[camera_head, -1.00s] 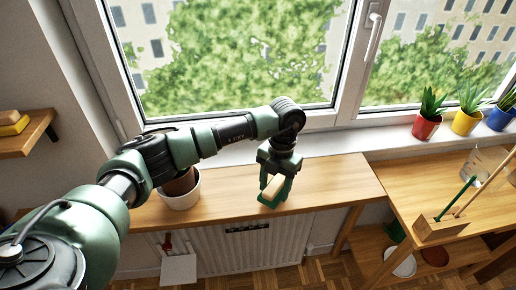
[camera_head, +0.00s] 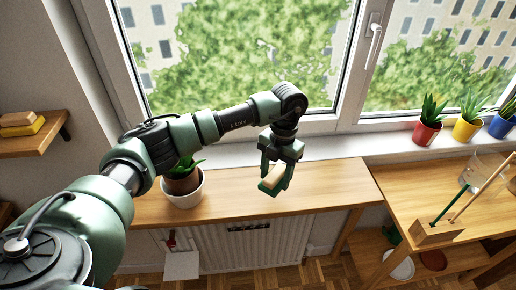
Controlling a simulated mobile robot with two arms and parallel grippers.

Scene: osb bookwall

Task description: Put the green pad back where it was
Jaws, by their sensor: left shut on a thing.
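The green pad (camera_head: 273,184) has a tan wooden top and a green underside. My left gripper (camera_head: 275,176) is shut on it and holds it, tilted, in front of the window, above the wooden sill-side bench (camera_head: 330,186). The fingers cover part of its sides. A similar yellow pad (camera_head: 24,127) with a wooden top lies on the wall shelf (camera_head: 40,141) at the far left. My right gripper is not in view.
A white pot (camera_head: 186,194) with a plant stands on the bench, partly behind my left arm. Red (camera_head: 426,132), yellow (camera_head: 465,129) and blue (camera_head: 500,126) pots line the sill at right. A wooden holder (camera_head: 436,234) with sticks stands on the right table. The bench's right half is clear.

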